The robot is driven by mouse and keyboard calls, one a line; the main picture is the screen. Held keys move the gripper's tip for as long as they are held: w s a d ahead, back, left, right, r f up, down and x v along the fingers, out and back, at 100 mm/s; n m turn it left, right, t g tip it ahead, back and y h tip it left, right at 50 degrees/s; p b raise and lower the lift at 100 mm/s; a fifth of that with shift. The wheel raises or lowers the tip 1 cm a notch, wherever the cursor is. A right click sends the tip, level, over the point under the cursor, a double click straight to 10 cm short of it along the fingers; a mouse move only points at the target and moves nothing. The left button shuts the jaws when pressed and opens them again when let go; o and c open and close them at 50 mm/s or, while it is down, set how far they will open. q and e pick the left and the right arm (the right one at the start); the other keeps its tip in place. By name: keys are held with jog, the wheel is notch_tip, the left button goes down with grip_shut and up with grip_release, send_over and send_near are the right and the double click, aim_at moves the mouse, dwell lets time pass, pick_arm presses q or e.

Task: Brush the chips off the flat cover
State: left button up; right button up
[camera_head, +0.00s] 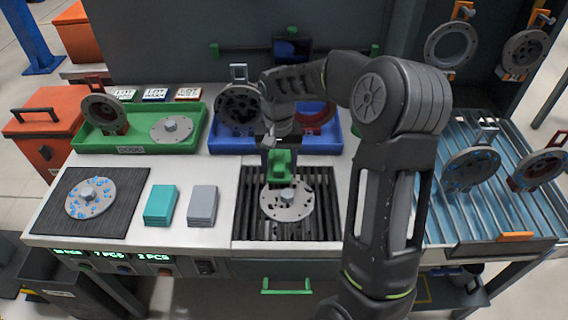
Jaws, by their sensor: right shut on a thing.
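A flat cover (300,205), a round grey metal disc with a raised hub, lies on the dark slotted grate (318,229) at the centre of the bench. Small dark spots, seemingly chips and holes, show on and around its face. My right gripper (280,152) is shut on a green-handled brush (282,168) just above the cover's back edge. The brush's lower end is partly hidden, and I cannot tell whether it touches the cover. My left gripper is not in view.
A disc with blue marks (75,204) lies on a black mat at left. Teal pads (160,205) and grey pads (202,206) lie beside it. Green (135,143) and blue (226,145) trays stand behind. Parts hang from hooks at right; my right arm hides some bench.

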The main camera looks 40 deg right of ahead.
jog(key=shift+f, duration=0.15)
jog(key=shift+s+d, duration=0.7)
jog(key=shift+d, duration=0.1)
jog(key=shift+s+d, duration=0.1)
jog(key=shift+d, duration=0.05)
jog(key=shift+s+d+r, duration=0.25)
jog(key=shift+s+d, duration=0.25)
jog(key=shift+d, duration=0.3)
notch_tip(320, 180, up, 6)
jog(key=p, duration=0.4)
jog(key=shift+p, duration=0.4)
